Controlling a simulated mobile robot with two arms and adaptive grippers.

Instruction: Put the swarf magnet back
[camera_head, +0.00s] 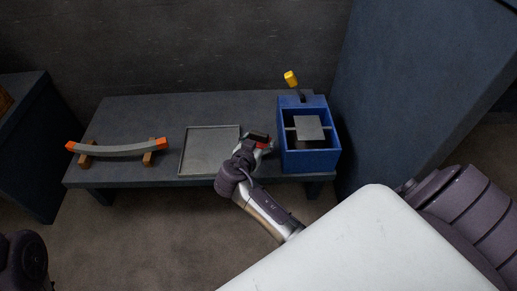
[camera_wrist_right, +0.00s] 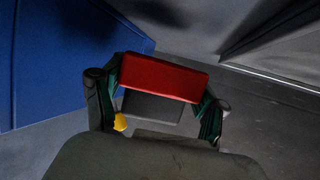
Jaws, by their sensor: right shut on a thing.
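The swarf magnet is a red block with a dark part below it. In the wrist view the red block (camera_wrist_right: 165,78) sits between the two fingers of my right gripper (camera_wrist_right: 158,100), which is shut on it. In the head view the right gripper (camera_head: 259,141) is over the bench, between the grey tray (camera_head: 186,153) and the blue box (camera_head: 311,161). Only a little red and black of the magnet shows there. I cannot tell its height above the bench. My left gripper is out of view.
The blue box stands at the bench's right, with a grey plate (camera_head: 308,128) inside and a yellow-handled lever (camera_head: 291,78) behind. A curved grey bar (camera_head: 112,151) with orange ends rests on wooden blocks at left. The tray is empty. A tall dark cabinet (camera_head: 410,80) flanks the bench.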

